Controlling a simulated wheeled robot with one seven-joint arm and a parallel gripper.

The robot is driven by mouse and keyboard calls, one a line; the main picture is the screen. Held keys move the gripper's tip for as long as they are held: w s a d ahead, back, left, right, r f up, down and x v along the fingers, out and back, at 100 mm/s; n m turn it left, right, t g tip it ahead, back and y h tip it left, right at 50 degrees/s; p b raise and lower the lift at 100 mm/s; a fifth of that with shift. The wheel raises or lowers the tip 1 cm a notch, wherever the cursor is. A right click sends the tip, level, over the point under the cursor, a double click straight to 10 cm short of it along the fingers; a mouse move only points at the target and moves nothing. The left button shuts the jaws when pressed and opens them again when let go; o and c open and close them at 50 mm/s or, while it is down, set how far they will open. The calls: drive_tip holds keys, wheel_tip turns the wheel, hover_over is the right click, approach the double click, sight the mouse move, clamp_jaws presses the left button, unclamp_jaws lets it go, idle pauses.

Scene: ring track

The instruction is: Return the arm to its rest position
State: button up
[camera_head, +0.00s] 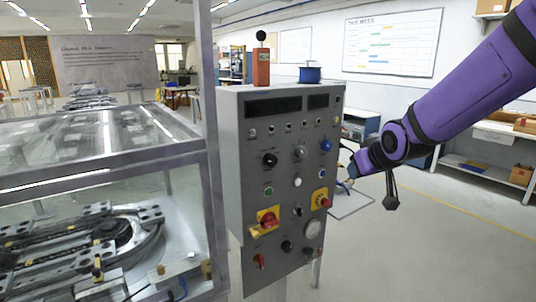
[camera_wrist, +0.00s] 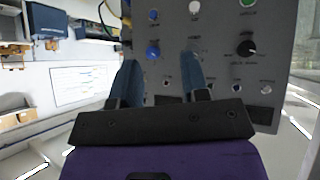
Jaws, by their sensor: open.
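My purple arm (camera_head: 455,85) reaches in from the upper right in the head view. My gripper (camera_head: 346,183) is at the right side of the grey control panel (camera_head: 237,150), low beside its edge. In the wrist view my gripper (camera_wrist: 161,62) shows two blue-grey fingers spread apart with nothing between them. The panel face (camera_wrist: 222,70) fills the area beyond the fingers, upside down, with a blue knob (camera_wrist: 152,53) showing between them. Whether the fingertips touch the panel cannot be told.
A glass-walled enclosure (camera_head: 100,185) with a ring track stands left of the panel. A red box (camera_head: 261,68) and a blue spool (camera_head: 310,75) sit on top of the panel. The floor to the right (camera_head: 440,240) is clear, with a workbench (camera_head: 490,165) behind.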

drive_tip(key=s+d+r+m+g, duration=0.1)
drive_tip(key=s+d+r, duration=0.1)
drive_tip(key=s, duration=0.8)
drive_tip(key=s+d+r+m+g+h, duration=0.1)
drive_tip(key=s+d+r+g, duration=0.1)
drive_tip(key=s, duration=0.8)
drive_tip(key=s+d+r+m+g, duration=0.1)
drive_tip(key=s+d+r, duration=0.1)
drive_tip(key=s, duration=0.8)
drive_tip(key=shift+s+d+r+m+g, duration=0.3)
drive_tip(key=shift+d+r, duration=0.05)
drive_tip(key=shift+d, duration=0.25)
